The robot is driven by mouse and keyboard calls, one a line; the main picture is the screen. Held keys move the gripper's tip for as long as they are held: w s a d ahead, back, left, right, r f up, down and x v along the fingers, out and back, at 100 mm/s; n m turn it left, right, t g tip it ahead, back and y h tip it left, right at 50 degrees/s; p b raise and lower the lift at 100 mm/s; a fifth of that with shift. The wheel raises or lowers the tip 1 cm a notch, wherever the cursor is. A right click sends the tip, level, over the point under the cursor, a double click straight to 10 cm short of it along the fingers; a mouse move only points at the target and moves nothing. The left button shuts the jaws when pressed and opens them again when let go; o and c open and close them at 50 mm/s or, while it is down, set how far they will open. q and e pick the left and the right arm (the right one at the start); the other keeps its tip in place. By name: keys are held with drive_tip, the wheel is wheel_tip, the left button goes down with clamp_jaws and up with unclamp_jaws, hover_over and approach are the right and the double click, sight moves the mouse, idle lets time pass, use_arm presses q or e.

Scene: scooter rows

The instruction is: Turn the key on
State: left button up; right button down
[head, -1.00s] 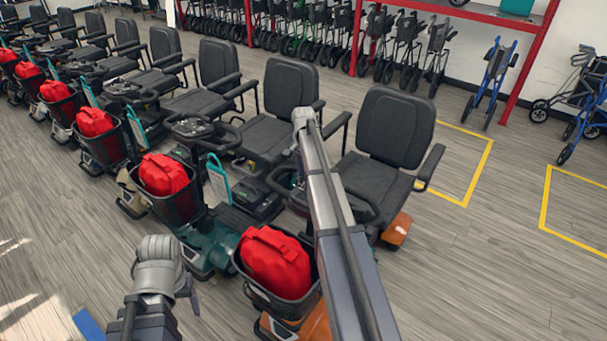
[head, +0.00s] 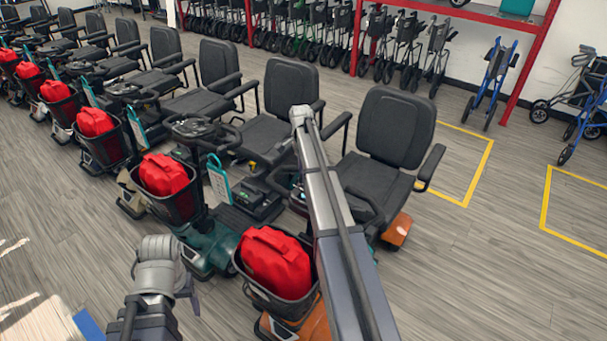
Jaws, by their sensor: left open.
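The nearest scooter is orange (head: 397,232), with a black seat (head: 393,130) and a red bag (head: 277,262) in its front basket. Its handlebar and control panel are mostly hidden behind my right arm; only a dark part of the bar (head: 283,178) shows beside it. I cannot make out a key. My right arm reaches up across this scooter, its wrist joint high over the seats; its gripper is hidden from this view. My left gripper (head: 188,287) is at the lower left, left of the red bag and apart from it. It is open and empty, seen small and partly behind its wrist.
A teal scooter (head: 213,246) stands close left of the orange one, with several more in a row beyond. Rollators (head: 400,50) line a red rack (head: 530,70) at the back. Grey floor (head: 480,270) is open at the right.

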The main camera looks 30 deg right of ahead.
drive_tip(key=c, duration=0.8)
unclamp_jaws()
drive_tip(key=shift+r, duration=0.15)
drive_tip(key=r+p, duration=0.7)
drive_tip(key=p, duration=0.1)
drive_tip(key=shift+w+r, duration=0.3)
drive_tip(key=shift+f, duration=0.1)
